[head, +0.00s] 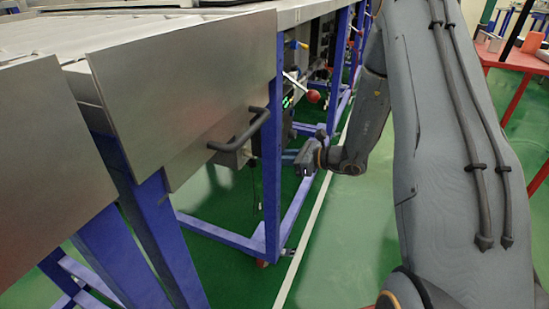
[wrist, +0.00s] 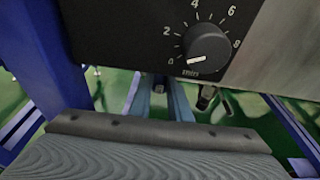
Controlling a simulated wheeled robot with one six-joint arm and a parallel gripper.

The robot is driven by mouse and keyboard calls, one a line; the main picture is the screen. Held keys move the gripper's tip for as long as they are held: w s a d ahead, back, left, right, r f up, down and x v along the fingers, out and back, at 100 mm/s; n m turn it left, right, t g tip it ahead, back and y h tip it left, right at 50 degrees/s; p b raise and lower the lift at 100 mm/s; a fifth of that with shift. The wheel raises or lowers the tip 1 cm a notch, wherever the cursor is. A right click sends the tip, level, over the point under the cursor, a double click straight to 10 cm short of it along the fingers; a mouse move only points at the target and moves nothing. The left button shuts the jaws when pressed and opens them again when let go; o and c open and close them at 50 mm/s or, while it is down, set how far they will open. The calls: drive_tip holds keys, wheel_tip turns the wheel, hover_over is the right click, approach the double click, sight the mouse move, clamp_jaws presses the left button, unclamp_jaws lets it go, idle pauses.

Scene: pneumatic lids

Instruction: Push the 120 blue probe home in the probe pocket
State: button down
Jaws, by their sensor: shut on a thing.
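My gripper (head: 303,159) is low beside the blue table leg, under the steel worktop edge. In the wrist view the grey gripper body fills the bottom, and two blue-grey fingers (wrist: 166,97) reach under a black panel. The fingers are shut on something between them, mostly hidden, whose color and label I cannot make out. The blue probe is not clearly visible in either view, and the probe pocket cannot be made out.
A black panel with a numbered dial knob (wrist: 208,50) hangs close above the fingers. A blue leg (head: 271,160) and a black handle (head: 244,132) on a steel panel (head: 185,90) are near the gripper. Green floor (head: 345,225) is open in front.

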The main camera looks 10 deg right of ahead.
drive_tip(key=shift+w+a, duration=0.25)
drive_tip(key=shift+a, duration=0.1)
drive_tip(key=c, duration=1.6)
unclamp_jaws()
drive_tip(key=shift+o, duration=0.2)
drive_tip(key=p+v, duration=0.3)
drive_tip(key=v, duration=0.4)
drive_tip(key=shift+s+d, duration=0.1)
drive_tip(key=p+v, duration=0.1)
drive_tip(key=v, duration=0.6)
drive_tip(key=shift+d+p, duration=0.3)
drive_tip(key=shift+p, duration=0.1)
